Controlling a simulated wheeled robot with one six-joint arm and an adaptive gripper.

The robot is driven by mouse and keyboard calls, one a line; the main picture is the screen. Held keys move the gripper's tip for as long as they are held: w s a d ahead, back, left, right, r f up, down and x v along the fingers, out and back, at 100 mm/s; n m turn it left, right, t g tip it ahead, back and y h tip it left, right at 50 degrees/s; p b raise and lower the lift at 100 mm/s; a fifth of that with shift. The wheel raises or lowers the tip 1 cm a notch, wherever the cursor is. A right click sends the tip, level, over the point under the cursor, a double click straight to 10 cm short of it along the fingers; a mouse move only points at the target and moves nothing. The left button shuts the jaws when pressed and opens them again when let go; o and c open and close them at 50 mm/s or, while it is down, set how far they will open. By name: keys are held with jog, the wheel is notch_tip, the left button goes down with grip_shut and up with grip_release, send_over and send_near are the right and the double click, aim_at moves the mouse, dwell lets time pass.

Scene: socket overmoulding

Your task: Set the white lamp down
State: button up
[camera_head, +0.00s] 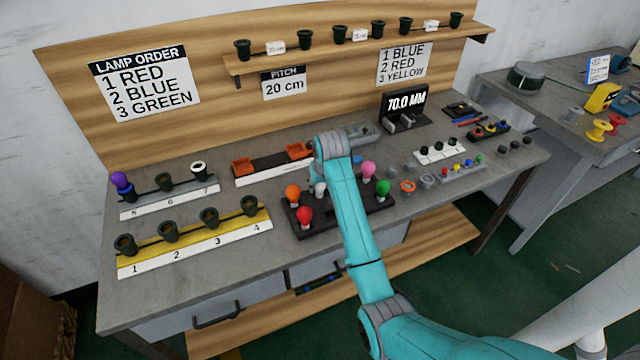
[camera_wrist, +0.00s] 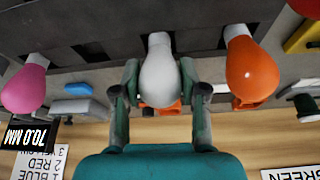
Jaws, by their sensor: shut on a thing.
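The white lamp (camera_wrist: 159,72) is between the two fingers of my gripper (camera_wrist: 159,80) in the wrist view, and the fingers are shut on it. In the head view the white lamp (camera_head: 320,188) shows just below my wrist, over the dark lamp tray (camera_head: 336,229). Its base points toward the tray. I cannot tell whether it touches a hole in the tray. An orange lamp (camera_wrist: 250,68) and a pink lamp (camera_wrist: 24,85) stand on either side in the wrist view. My arm hides part of the tray in the head view.
A red lamp (camera_head: 304,215) and a green lamp (camera_head: 383,187) also stand in the tray. A yellow rack (camera_head: 190,238) with several dark sockets is at front left. Orange fixtures (camera_head: 242,167) lie behind the tray.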

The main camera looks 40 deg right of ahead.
jog(key=o, duration=1.2)
jog(key=v, duration=1.2)
jog(key=shift+r, duration=0.1)
